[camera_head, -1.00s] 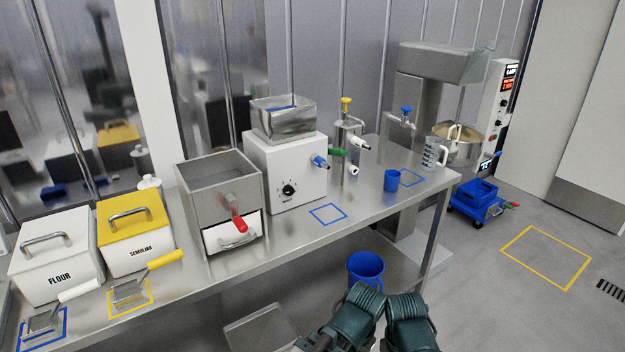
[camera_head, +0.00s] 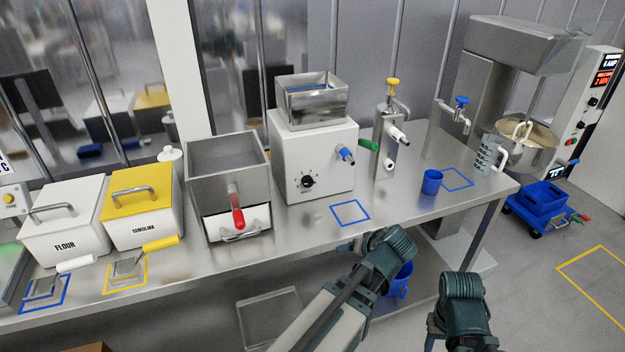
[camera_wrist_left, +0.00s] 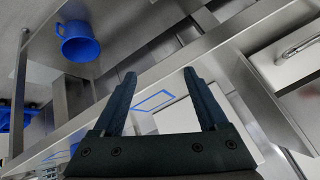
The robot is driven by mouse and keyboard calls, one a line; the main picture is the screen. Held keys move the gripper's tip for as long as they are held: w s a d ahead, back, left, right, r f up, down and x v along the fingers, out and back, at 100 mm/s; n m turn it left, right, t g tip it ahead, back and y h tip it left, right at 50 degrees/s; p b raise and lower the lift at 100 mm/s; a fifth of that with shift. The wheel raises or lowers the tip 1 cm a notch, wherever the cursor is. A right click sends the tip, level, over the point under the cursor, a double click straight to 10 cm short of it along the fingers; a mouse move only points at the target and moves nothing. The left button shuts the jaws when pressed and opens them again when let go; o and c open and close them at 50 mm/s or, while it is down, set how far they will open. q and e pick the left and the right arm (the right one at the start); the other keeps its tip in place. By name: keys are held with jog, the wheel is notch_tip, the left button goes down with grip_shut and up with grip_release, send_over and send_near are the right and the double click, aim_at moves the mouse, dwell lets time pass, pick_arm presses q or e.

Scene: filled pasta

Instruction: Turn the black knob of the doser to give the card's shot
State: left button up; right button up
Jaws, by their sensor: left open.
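The doser (camera_head: 312,155) is a white box with a metal hopper on top, standing on the steel table. Its black knob (camera_head: 307,181) is on the lower front face, with small dial marks around it too fine to read. My left gripper (camera_head: 348,246) is by the table's front edge, below and right of the knob and apart from it. In the left wrist view its two fingers (camera_wrist_left: 160,98) are spread with nothing between them. My right arm shows at the bottom, but its gripper cannot be made out. No shot card can be made out with certainty.
A blue outlined square (camera_head: 350,213) on the table before the doser is empty. A metal box with a red-handled crank (camera_head: 237,218) stands left of the doser. A blue cup (camera_head: 432,182) and a clear jug (camera_head: 487,156) stand right. A blue bucket (camera_wrist_left: 78,42) is below the tabletop.

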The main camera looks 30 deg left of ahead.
aim_at(309, 183)
pick_arm(q)
jog(key=w+a+r+n+t+y+p, duration=0.1)
jog(key=w+a+r+n+t+y, duration=0.5)
jog(key=a+r, duration=0.5)
jog(key=w+a+f+b, duration=0.1)
jog(key=w+a+f, duration=0.1)
jog(key=a, duration=0.1)
jog(key=w+a+f+g+h+b, duration=0.1)
jog(key=w+a+b, duration=0.1)
jog(key=w+a, duration=0.1)
jog(key=w+a+f+g+b, duration=0.1)
jog(key=w+a+f, duration=0.1)
jog(key=w+a, duration=0.1)
jog(key=shift+a+f+m+b, duration=0.25)
jog(key=shift+f+m+b, duration=0.05)
jog(key=shift+b, duration=0.05)
jog(key=shift+w+a+f, duration=0.15)
jog(key=shift+w+a, duration=0.15)
jog(key=shift+a, duration=0.25)
grip_shut()
